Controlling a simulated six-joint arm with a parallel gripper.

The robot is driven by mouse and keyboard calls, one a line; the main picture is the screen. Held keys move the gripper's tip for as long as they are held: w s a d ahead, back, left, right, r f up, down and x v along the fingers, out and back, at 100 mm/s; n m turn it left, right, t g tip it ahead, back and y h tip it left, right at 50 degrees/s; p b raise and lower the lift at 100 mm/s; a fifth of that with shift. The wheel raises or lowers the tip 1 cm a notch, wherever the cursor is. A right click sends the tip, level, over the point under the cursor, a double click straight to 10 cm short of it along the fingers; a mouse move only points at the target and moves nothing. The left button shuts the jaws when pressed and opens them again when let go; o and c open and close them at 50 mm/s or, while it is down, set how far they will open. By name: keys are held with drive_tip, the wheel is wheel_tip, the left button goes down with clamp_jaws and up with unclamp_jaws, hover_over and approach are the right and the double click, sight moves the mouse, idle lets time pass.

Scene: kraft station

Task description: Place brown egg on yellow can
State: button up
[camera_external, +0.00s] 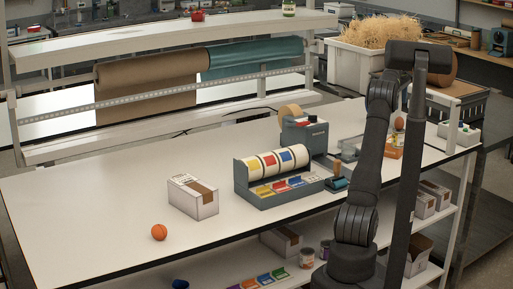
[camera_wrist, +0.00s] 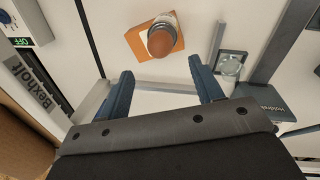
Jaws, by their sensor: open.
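In the external view the egg (camera_external: 399,122) is at the right end of the white table, partly beside my arm. My gripper (camera_wrist: 160,72) is open, with blue fingers apart and nothing between them. The egg lies just beyond the fingertips in the wrist view, not touching them. I cannot clearly make out a yellow can; small cans (camera_external: 306,258) on the lower shelf have unclear colours.
A label dispenser (camera_external: 243,185), a tape dispenser (camera_external: 303,133) and a white carton (camera_external: 193,197) stand on the table. An orange ball (camera_external: 159,232) lies near the front edge. The table's left part is clear.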

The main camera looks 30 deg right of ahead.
sight(399, 130)
drive_tip(key=r, duration=0.3)
drive_tip(key=shift+a, duration=0.2)
drive_tip(key=f, duration=0.4)
drive_tip(key=d+f, duration=0.1)
drive_tip(key=f, duration=0.7)
drive_tip(key=shift+w+d+f, duration=0.15)
drive_tip(key=shift+d, duration=0.15)
drive_tip(key=shift+r, duration=1.45)
